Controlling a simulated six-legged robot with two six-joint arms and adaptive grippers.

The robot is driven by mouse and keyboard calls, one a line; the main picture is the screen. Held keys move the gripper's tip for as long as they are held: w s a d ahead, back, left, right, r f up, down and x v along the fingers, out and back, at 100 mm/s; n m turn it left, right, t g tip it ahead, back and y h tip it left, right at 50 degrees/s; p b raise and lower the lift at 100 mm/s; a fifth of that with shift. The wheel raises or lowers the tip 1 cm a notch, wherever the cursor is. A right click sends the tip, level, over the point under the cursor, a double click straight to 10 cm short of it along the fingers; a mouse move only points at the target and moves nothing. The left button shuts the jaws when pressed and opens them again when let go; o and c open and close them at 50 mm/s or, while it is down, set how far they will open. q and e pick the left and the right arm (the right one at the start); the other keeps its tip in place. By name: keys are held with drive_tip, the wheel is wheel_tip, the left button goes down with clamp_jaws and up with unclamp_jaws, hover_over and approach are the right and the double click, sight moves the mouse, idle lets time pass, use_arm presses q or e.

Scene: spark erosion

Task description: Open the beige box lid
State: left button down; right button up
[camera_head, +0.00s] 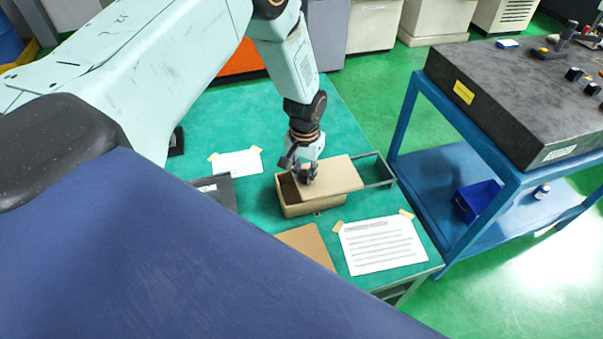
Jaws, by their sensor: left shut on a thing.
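The beige box (299,208) stands on the green tabletop in the head view. Its flat beige lid (338,177) lies over the top, shifted to the right, so a dark opening shows at the box's left end. The lid's right end lies by a thin dark frame (377,170); whether they touch is unclear. My left gripper (305,178) comes down from above at the lid's left edge and is shut on the lid. The fingertips are small and partly hidden against the lid. My right gripper is not in view.
On the green table (343,118) lie a printed sheet (383,245), a smaller taped sheet (237,163), a brown board (306,244) and a dark item (217,190). A blue cart (418,178) with a dark stone slab (520,95) stands close on the right.

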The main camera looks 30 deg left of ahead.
sight(331, 175)
use_arm(q)
drive_tip(key=w+d+b, duration=0.4)
drive_tip(key=shift+w+f, duration=0.2)
drive_tip(key=shift+w, duration=0.15)
drive_tip(key=shift+w+d+r, duration=0.15)
drive_tip(key=shift+w+d, duration=0.25)
drive_tip(key=shift+d, duration=0.05)
drive_tip(key=c, duration=1.1)
unclamp_jaws()
drive_tip(key=shift+c, duration=0.2)
drive_tip(key=shift+r, duration=0.1)
wheel_tip(331, 175, up, 12)
